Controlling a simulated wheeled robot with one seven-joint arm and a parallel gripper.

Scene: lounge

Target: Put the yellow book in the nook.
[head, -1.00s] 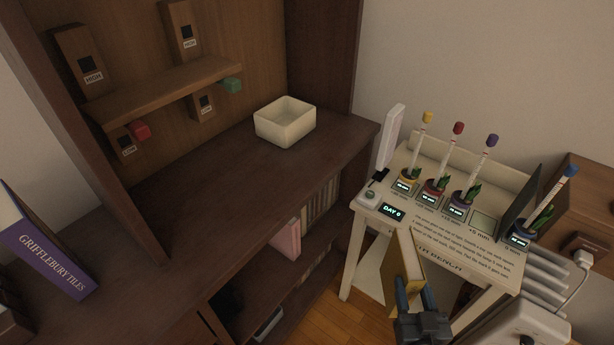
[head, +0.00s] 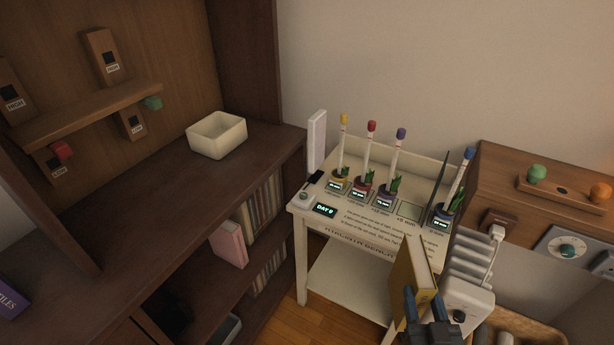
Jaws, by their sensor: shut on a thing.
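The yellow book (head: 413,275) stands upright, held at its lower part by my gripper (head: 422,303) at the lower right of the head view. My gripper is shut on it, with blue-grey fingers on either side. The book is in front of the white plant bench and hides part of its front edge. No nook is marked. The dark bookcase at left has a shelf below its top with a pink book (head: 228,244) and several pale books (head: 262,208). Dark open space shows beside the pink book.
A cream box (head: 217,134) sits on the dark cabinet top (head: 160,190). The white bench (head: 352,225) carries several potted plants with coloured-tip gauges. A white radiator (head: 470,262) and a wooden cabinet (head: 545,205) with knobs stand at right. Wooden floor (head: 300,325) shows below.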

